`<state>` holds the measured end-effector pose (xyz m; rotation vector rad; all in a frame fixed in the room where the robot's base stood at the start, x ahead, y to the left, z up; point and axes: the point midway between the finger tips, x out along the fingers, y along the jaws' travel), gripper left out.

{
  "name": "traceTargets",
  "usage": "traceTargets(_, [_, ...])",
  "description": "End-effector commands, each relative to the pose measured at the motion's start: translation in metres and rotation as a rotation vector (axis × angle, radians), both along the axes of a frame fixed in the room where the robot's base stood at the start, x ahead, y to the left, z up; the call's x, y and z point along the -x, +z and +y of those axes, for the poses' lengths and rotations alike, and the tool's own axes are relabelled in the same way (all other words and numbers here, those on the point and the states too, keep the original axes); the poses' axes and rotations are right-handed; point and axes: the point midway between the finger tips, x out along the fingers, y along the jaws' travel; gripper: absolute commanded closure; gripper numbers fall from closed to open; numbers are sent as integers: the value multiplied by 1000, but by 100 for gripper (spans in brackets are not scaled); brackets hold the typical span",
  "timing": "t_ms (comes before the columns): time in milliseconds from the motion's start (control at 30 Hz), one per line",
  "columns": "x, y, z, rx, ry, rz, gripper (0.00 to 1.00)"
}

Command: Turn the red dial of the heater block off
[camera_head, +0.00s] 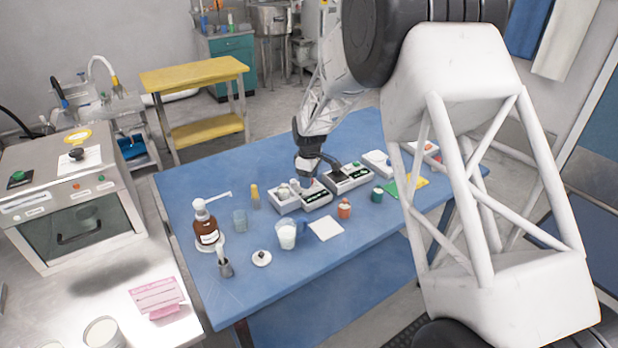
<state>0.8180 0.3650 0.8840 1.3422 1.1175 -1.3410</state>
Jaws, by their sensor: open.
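A row of small white bench devices stands along the back of the blue table. My gripper (315,174) is open above the left part of this row. Below it are a white device with a dark display and small vials on top (315,200) and a second white device with a dark display (345,179). I cannot tell which is the heater block, or whether my fingers touch either one. No red dial is clear near the fingers. A small orange-red spot (429,146) shows on the white device at the far right, partly behind my arm.
In front stand a red-orange bottle (344,208), a green-teal bottle (377,194), a beaker of white liquid (287,235) and a white square pad (326,229). A brown pump bottle (206,226) stands left. The table's front middle is clear. My arm covers the right side.

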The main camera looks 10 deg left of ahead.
Motion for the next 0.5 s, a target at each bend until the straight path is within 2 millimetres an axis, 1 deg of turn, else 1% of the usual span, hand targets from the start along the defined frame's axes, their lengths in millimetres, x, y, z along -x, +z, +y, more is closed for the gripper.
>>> traceTargets(167, [0, 4, 0, 0, 0, 0, 43])
traceTargets(267, [0, 11, 0, -1, 0, -1, 43])
traceTargets(500, [0, 39, 0, -1, 0, -2, 43])
